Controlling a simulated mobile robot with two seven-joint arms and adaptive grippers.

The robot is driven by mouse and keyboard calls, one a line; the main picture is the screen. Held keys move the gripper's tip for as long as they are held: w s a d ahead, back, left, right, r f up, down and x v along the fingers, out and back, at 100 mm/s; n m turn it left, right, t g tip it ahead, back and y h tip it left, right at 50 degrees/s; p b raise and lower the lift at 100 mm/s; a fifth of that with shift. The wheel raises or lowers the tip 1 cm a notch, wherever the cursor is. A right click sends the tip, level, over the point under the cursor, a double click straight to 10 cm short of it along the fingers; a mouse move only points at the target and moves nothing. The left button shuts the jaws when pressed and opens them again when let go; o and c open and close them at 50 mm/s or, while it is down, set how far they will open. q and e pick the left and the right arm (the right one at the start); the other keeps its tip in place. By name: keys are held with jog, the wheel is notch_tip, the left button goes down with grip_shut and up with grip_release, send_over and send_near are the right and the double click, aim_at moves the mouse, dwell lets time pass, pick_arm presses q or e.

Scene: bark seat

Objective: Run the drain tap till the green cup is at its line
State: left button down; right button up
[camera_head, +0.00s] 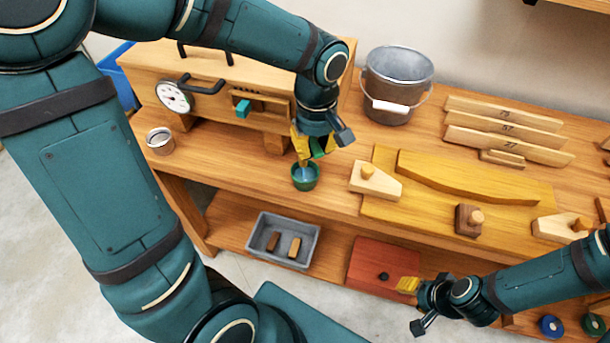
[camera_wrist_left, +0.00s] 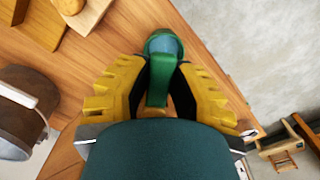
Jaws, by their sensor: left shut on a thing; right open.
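The green cup (camera_head: 305,178) is at the bench's front edge, below my left gripper (camera_head: 312,150). In the left wrist view my left gripper (camera_wrist_left: 163,88) is shut on the upright green strip of the cup (camera_wrist_left: 158,82). Pale blue-grey shows inside the round mouth; the line and exact level cannot be read. Whether the cup touches the bench is unclear. A teal block (camera_head: 243,108) sits on the front of the wooden box (camera_head: 215,70); I cannot tell whether it is the drain tap. My right gripper (camera_head: 408,284) is open and empty, low at the front right.
A round dial (camera_head: 173,96) is on the box. A small metal tin (camera_head: 160,141) stands at left on the bench. A metal bucket (camera_head: 397,80) stands behind; wooden forms (camera_head: 470,180) fill the right. A grey tray (camera_head: 283,238) is on the lower shelf.

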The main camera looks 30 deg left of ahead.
pick_arm(q)
jog(key=shift+s+a+m+p, duration=0.25)
jog(key=shift+a+m+p, duration=0.15)
jog(key=shift+m, duration=0.95)
jog(key=shift+s+a+m+p, duration=0.3)
jog(key=shift+a+m, duration=0.2)
jog(key=shift+m, duration=0.9)
jog(key=shift+s+a+m+p, duration=0.2)
jog(key=shift+a+m+p, duration=0.25)
jog(key=shift+m, duration=0.9)
pick_arm(e)
jog(key=shift+r, duration=1.25)
pick_arm(q)
jog(key=c, duration=0.8)
grip_release()
notch_tip(320, 180, up, 8)
jog(key=p, duration=0.6)
jog(key=shift+s, duration=0.1)
pick_arm(e)
notch_tip(320, 180, up, 6)
jog(key=w, duration=0.2)
jog(key=shift+d+r+t, duration=0.15)
jog(key=shift+r+t, duration=0.05)
jog(key=shift+t, duration=0.1)
